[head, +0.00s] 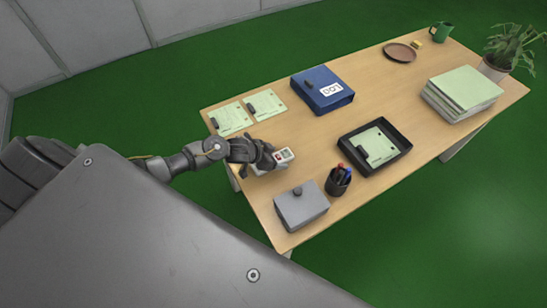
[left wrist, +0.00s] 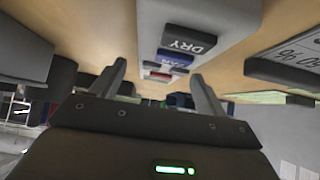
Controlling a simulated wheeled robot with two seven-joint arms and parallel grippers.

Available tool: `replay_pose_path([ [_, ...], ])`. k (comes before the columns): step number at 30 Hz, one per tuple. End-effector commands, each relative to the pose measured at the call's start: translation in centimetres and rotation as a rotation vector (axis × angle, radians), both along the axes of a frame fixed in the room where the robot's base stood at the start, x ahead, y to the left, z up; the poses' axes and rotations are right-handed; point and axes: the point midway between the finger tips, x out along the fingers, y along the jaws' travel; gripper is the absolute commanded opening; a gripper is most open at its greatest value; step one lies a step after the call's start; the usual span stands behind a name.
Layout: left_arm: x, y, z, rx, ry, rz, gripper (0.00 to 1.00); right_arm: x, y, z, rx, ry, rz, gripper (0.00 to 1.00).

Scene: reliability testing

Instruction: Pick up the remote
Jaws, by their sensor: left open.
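A white remote (head: 285,155) lies on the wooden table near its left end. It also shows in the left wrist view (left wrist: 205,14), with a dark "DRY" button and a red button. My left gripper (head: 268,161) is at the remote, over its near-left part, and hides that part in the head view. In the left wrist view my left gripper (left wrist: 160,76) is open, its two fingers apart with the remote's button end between them in the picture. Contact with the remote cannot be told. My right gripper is not in view.
A grey lidded box (head: 301,211) and a black pen cup (head: 338,183) stand close in front. Two green clipboards (head: 233,117) and a blue binder (head: 320,101) lie behind. A black tray (head: 397,158) is to the right. The table's right middle is mostly clear.

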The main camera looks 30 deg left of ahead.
Motion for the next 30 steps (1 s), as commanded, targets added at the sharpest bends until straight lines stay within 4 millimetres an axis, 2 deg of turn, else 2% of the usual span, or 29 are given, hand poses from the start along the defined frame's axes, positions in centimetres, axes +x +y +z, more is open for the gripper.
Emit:
replay_pose_path([
  [2, 0.0, 0.0, 0.0, 0.0, 0.0, 0.0, 0.75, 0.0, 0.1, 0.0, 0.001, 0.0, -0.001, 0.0],
  [14, 0.0, 0.0, 0.0, 0.001, 0.001, 0.0, 0.23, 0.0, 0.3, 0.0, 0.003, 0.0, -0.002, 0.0],
  [23, 0.0, 0.0, 0.3, -0.002, 0.0, 0.0, 0.22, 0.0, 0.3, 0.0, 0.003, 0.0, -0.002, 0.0],
  [26, 0.0, 0.0, 0.9, -0.001, 0.0, -0.001, 0.22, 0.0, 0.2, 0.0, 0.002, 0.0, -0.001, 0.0],
  [30, 0.1, 0.0, 2.9, 0.0, -0.003, -0.001, 0.22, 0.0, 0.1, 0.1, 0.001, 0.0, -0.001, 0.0],
])
